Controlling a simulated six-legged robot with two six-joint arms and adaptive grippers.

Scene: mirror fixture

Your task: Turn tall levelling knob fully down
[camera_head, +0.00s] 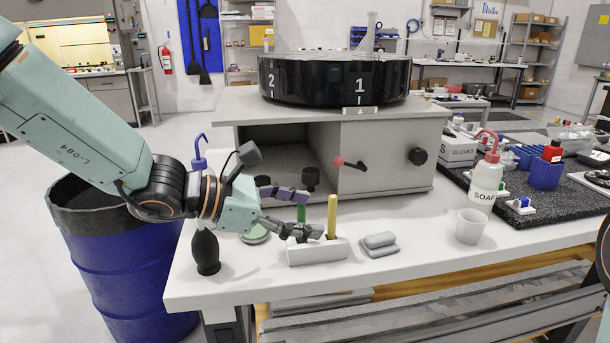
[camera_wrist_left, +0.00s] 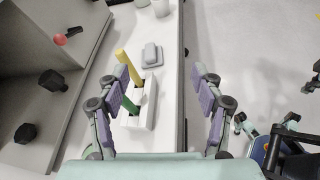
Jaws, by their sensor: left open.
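Two black knobs stand at the grey cabinet. I cannot tell which is the tall levelling knob. My left gripper (camera_head: 298,212) is open in front of the bay, apart from both knobs. Its spread fingers also show in the wrist view (camera_wrist_left: 166,88), above the white holder (camera_head: 318,253) with a green (camera_head: 301,213) and a yellow stick (camera_head: 332,212).
The cabinet's right face carries a red-tipped lever (camera_head: 352,164) and a black round knob (camera_head: 418,156). A black numbered drum (camera_head: 335,80) sits on top. A black bulb (camera_head: 206,250), grey block (camera_head: 379,243), white cup (camera_head: 470,227) and soap bottle (camera_head: 485,180) stand on the table.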

